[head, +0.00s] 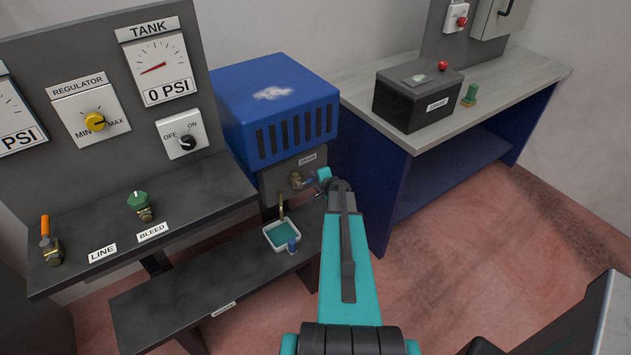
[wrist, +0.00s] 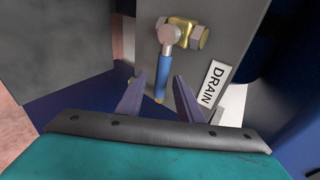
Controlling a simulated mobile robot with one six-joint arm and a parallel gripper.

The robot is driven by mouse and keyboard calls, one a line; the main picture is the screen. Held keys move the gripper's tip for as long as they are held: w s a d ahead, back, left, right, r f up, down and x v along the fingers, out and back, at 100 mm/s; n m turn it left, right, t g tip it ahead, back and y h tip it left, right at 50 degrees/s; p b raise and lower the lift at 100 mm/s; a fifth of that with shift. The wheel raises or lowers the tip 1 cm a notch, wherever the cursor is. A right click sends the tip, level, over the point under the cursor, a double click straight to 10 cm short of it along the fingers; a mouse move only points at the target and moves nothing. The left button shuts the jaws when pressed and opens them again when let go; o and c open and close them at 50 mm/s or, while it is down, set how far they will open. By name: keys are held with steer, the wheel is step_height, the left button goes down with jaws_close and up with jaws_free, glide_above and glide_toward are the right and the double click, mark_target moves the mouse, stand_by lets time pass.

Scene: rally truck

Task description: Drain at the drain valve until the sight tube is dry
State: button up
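The drain valve has a brass body (wrist: 187,34) and a blue lever handle (wrist: 163,70), in the wrist view beside a DRAIN label (wrist: 213,82). In the head view the valve (head: 298,182) is on the grey panel under the blue unit, partly hidden by my gripper (head: 325,178). In the wrist view my gripper (wrist: 165,88) is open, with a finger on either side of the blue handle; contact cannot be told. A brass spout (head: 281,207) hangs above a white tray (head: 268,236) holding teal liquid. I cannot pick out a sight tube for certain.
The dark low bench (head: 190,290) carries the tray and a small blue item (head: 292,246). The gauge panel with the TANK gauge (head: 158,65) at 0 PSI stands left. A workbench (head: 490,100) with a black battery-like box (head: 415,98) is right. Red floor in front is clear.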

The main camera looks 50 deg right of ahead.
steer(key=b+v, duration=0.3)
steer(key=v, duration=0.8)
steer(key=shift+s+a+r, duration=0.15)
steer(key=shift+s+r, duration=0.05)
steer(key=shift+s, duration=0.15)
stand_by(0.3)
